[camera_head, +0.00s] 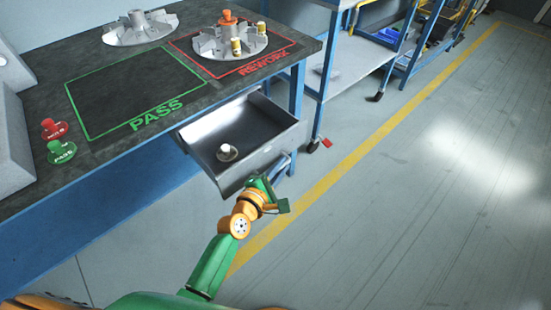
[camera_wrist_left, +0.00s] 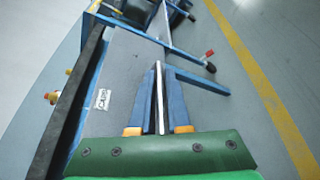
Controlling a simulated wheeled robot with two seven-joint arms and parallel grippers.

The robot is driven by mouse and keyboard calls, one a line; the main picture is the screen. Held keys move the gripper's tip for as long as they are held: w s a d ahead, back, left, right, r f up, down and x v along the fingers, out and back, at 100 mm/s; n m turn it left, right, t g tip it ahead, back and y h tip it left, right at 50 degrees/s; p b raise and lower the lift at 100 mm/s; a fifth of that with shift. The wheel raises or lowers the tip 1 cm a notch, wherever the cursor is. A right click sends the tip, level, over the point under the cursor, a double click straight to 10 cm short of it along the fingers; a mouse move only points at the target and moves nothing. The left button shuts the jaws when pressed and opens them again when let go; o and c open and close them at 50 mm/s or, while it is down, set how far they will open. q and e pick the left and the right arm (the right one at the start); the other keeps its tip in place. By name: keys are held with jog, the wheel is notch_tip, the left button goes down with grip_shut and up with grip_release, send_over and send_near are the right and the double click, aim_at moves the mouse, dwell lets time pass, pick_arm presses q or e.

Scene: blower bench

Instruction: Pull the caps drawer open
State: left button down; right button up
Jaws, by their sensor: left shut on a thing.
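The caps drawer (camera_head: 262,130) is a grey metal tray under the bench's right part. It stands pulled out, with its inside showing. A small white-topped round part (camera_head: 227,152) lies in it. My left gripper (camera_head: 275,183) is at the drawer's front edge. In the wrist view its blue fingers (camera_wrist_left: 159,85) are shut on the drawer handle (camera_wrist_left: 160,110), a thin pale bar. My right gripper is not in view.
The bench top (camera_head: 40,190) holds a green PASS outline, a red REWORK outline with a finned impeller (camera_head: 230,42), another impeller (camera_head: 140,28) and red and green knobs. A blue-framed shelf (camera_head: 345,70) stands behind. The floor at right is clear.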

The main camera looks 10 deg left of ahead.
pick_arm(q)
jog(key=shift+s+d, duration=0.4)
jog(key=shift+d, duration=0.05)
jog(key=c, duration=0.9)
grip_release()
jog(key=p+v, duration=0.1)
jog(key=v, duration=0.6)
jog(key=shift+p, duration=0.35)
